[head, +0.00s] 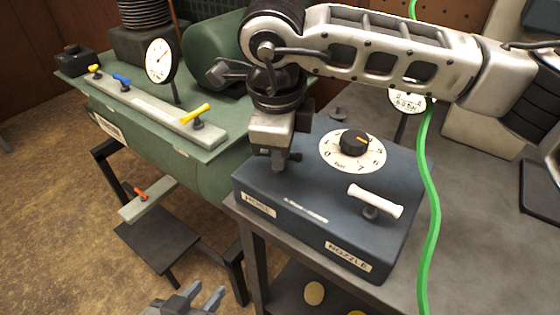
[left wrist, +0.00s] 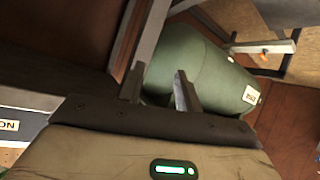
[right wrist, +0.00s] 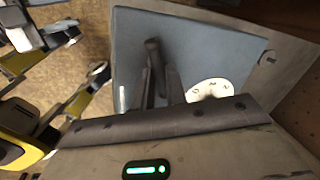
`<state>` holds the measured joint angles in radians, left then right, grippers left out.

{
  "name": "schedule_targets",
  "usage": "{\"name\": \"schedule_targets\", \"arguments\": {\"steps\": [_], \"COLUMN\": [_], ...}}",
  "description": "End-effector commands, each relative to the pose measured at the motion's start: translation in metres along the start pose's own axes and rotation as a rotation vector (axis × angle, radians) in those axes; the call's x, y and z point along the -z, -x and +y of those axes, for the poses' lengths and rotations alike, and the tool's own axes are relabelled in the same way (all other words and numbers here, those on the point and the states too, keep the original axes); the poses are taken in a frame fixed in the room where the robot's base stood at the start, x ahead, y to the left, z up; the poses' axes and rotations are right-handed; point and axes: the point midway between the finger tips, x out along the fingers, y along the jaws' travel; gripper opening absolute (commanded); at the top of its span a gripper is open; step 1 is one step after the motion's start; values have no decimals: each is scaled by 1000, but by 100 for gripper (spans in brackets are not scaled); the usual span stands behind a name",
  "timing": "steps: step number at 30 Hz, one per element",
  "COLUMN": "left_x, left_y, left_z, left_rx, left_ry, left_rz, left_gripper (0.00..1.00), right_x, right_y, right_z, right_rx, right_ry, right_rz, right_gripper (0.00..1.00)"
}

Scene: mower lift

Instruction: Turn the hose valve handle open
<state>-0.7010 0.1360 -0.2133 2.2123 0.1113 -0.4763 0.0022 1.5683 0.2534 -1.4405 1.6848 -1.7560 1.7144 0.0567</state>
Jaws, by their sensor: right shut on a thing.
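The blue-grey valve box (head: 300,220) sits on a bench, with a HOSE label (head: 258,203) at its left front and a NOZZLE label (head: 349,256) at its right front. My right gripper (head: 277,160) points down and is shut on the hose valve handle above the HOSE label. The handle is mostly hidden by the fingers; its dark rounded end (right wrist: 153,46) shows past the fingertips in the right wrist view. The white nozzle handle (head: 375,201) stands free. My left gripper (head: 197,300) is low in front of the bench, open and empty.
A dial knob (head: 355,143) is behind the handles. A green hose (head: 430,190) hangs at the right. My right arm spans the top of the view.

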Motion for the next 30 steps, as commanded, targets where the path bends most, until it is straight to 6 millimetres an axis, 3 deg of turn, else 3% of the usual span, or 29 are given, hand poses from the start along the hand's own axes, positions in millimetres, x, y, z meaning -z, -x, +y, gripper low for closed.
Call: {"name": "schedule_targets", "arguments": {"steps": [1,30], "left_x": [-8,-30], "left_y": [-4,-17], "left_z": [-1,2], "left_rx": [1,-22], "left_ry": [-2,-29], "left_rz": [3,25], "left_gripper": [34,34], "right_x": [0,0], "right_y": [-5,0], "right_z": [0,-7], "right_rx": [5,4], "right_ry": [43,918], "right_rz": [-11,-186], "right_gripper": [0,0]}}
